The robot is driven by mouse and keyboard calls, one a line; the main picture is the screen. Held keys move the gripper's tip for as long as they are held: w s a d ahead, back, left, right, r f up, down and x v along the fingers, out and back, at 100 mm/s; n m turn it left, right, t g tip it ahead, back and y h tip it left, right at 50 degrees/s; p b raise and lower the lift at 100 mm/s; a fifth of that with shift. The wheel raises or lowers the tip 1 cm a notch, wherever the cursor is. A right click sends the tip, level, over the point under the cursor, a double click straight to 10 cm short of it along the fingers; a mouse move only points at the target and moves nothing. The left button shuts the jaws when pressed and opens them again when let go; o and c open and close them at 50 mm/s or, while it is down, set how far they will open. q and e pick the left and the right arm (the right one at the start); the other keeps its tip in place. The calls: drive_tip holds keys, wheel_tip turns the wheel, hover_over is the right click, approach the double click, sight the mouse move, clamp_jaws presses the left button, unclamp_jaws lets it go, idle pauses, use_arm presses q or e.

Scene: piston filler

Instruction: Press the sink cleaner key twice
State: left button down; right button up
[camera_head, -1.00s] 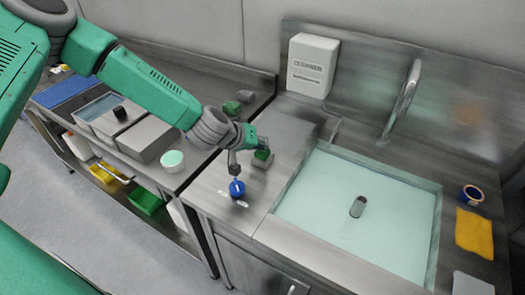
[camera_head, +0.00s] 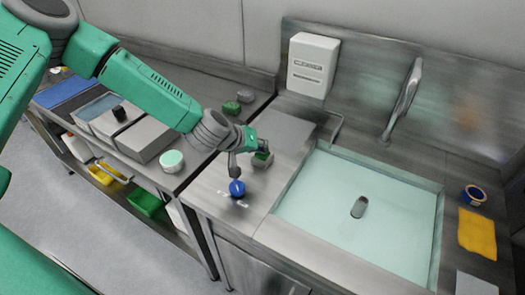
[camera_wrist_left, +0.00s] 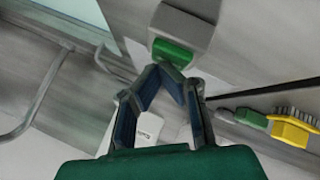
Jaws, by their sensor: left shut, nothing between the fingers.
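A white wall box (camera_head: 313,65) with small dark lettering, too blurred to read surely, hangs on the backsplash left of the tap. A round blue knob (camera_head: 237,188) sits on the steel counter left of the sink, between small white labels. A grey block with a green part (camera_head: 262,159) stands just behind it; a similar green-and-grey piece (camera_wrist_left: 173,53) shows in the left wrist view. My left gripper (camera_head: 234,172) is shut and empty, pointing down close above the blue knob; contact cannot be told. In the left wrist view its fingertips (camera_wrist_left: 165,68) meet. I cannot tell which piece is the cleaner key.
The sink (camera_head: 360,210) with pale water lies to the right, a tap (camera_head: 402,100) behind it. A yellow cloth (camera_head: 477,233) and tape roll (camera_head: 473,195) lie on its right rim. A white-and-green tub (camera_head: 172,161) stands on the left bench. Brushes (camera_wrist_left: 290,130) show in the left wrist view.

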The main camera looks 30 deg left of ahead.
use_arm(q)
drive_tip(key=shift+f, duration=0.1)
idle(0.3)
drive_tip(key=shift+r+p, duration=1)
drive_tip(key=shift+r, duration=0.25)
wheel_tip(320, 180, up, 5)
drive_tip(key=p, duration=0.4)
drive_tip(key=shift+r, duration=0.1)
idle(0.4)
